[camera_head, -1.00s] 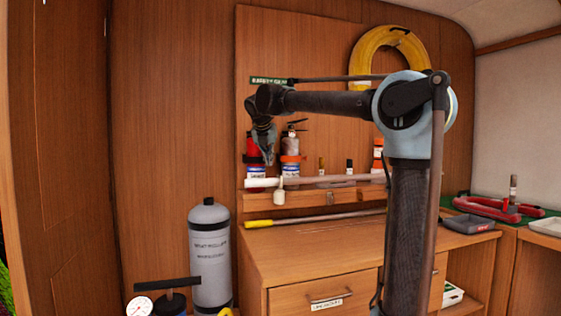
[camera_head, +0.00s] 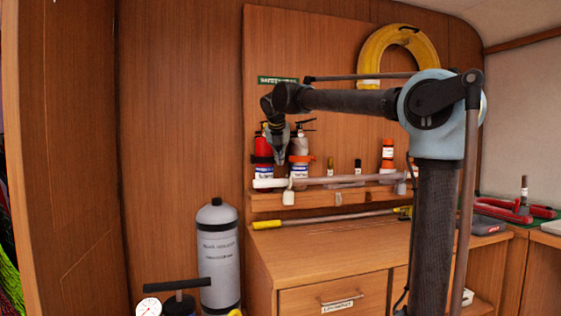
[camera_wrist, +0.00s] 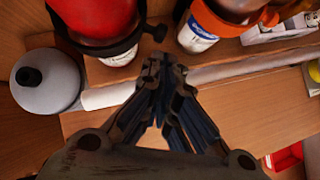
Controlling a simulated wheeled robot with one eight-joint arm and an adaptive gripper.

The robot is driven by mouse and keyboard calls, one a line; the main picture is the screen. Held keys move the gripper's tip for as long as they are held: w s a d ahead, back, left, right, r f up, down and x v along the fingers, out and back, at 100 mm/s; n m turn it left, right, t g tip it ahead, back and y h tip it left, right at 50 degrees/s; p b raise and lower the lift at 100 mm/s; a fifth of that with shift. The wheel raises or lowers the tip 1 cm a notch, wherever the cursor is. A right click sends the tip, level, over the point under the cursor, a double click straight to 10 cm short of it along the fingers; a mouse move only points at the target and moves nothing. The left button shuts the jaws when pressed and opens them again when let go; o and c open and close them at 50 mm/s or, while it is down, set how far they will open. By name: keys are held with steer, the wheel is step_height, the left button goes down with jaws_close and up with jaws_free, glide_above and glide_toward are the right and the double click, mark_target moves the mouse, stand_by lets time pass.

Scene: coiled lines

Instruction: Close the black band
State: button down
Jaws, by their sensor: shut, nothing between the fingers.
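The black band (camera_head: 263,160) is around the red extinguisher (camera_head: 263,145) on the back shelf. In the wrist view, the black band (camera_wrist: 122,48) curves across the red body (camera_wrist: 92,18), with a dark knob-like end sticking out at its right. I cannot tell whether its ends meet. My gripper (camera_head: 280,152) is in front of the shelf, between the red extinguisher and the grey one beside it.
A grey extinguisher with an orange band (camera_head: 301,158) stands just right. A pale rail (camera_head: 335,180) runs along the shelf front. A grey cylinder (camera_head: 217,255) stands on the left. The desk top (camera_head: 310,250) is mostly clear below.

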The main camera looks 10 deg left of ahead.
steer(key=s+f+v, duration=0.1)
steer(key=v, duration=1.1)
steer(key=s+d+f+m+g, duration=0.1)
steer(key=s+d+f+m, duration=0.2)
steer(key=d+f+m, duration=0.45)
steer(key=s+d+f+m+g+h, duration=0.1)
steer(key=s+d+f+m, duration=0.35)
steer(key=d+f, duration=0.45)
steer(key=s+d+f+m+g, duration=0.1)
steer(key=s+d+f+m, duration=0.2)
steer(key=d+f+m, duration=0.5)
steer(key=s+d+f+m, duration=0.3)
steer(key=s+f+m, duration=0.2)
steer(key=f, duration=0.3)
steer(key=s+d+f+m+g, duration=0.1)
steer(key=s+d+f+m, duration=0.3)
steer(key=s+f, duration=0.4)
steer(key=s+d+f+m+g, duration=0.1)
steer(key=s+d+f+m, duration=0.3)
steer(key=f, duration=0.6)
steer(key=s+m, duration=0.2)
steer(key=m, duration=0.1)
steer(key=shift+s+f+y, duration=0.25)
steer(key=shift+y, duration=0.15)
steer(key=shift+w, duration=0.1)
